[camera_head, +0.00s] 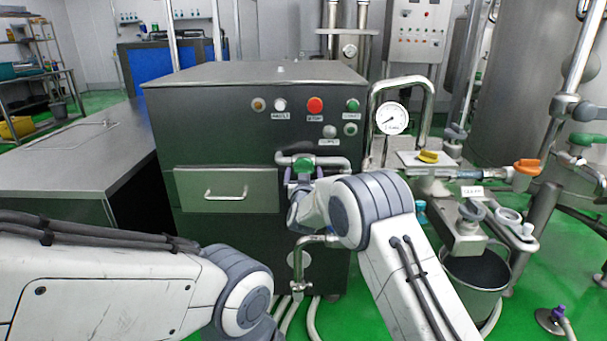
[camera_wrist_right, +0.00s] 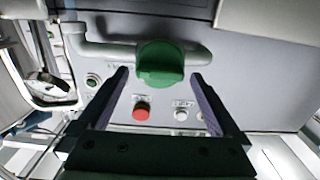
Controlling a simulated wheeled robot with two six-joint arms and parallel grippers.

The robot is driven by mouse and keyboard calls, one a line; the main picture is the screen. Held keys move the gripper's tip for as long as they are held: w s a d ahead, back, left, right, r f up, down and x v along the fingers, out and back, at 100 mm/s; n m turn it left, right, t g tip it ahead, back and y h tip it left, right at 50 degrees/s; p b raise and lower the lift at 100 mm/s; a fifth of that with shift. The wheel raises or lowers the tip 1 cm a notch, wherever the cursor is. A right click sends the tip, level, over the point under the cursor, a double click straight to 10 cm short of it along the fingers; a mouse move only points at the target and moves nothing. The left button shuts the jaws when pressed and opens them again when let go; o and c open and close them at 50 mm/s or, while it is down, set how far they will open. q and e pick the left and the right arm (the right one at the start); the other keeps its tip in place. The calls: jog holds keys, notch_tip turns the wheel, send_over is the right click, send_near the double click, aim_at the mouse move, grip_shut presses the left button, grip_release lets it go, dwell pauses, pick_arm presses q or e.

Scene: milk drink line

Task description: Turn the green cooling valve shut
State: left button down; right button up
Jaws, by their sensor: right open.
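The green cooling valve (camera_head: 304,165) is a green knob on a short metal pipe at the front of the grey machine. In the right wrist view the green knob (camera_wrist_right: 160,62) shows between the fingertips, on the bent pipe. My right gripper (camera_head: 301,183) is at the valve, mostly hidden behind my own wrist. In the right wrist view the right gripper (camera_wrist_right: 159,78) is open, with one finger on each side of the knob. I cannot tell if the fingers touch it. My left arm comes in from the left, but its gripper is out of the frame.
The grey machine (camera_head: 225,140) has a drawer (camera_head: 226,190) left of the valve and a red stop button (camera_head: 315,105) above. A pressure gauge (camera_head: 392,118) stands to the right. A bench (camera_head: 440,160) with a yellow item and an orange-handled valve (camera_head: 527,167) is farther right.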

jog(key=shift+w, duration=0.35)
jog(key=shift+c, duration=0.3)
jog(key=c, duration=1.2)
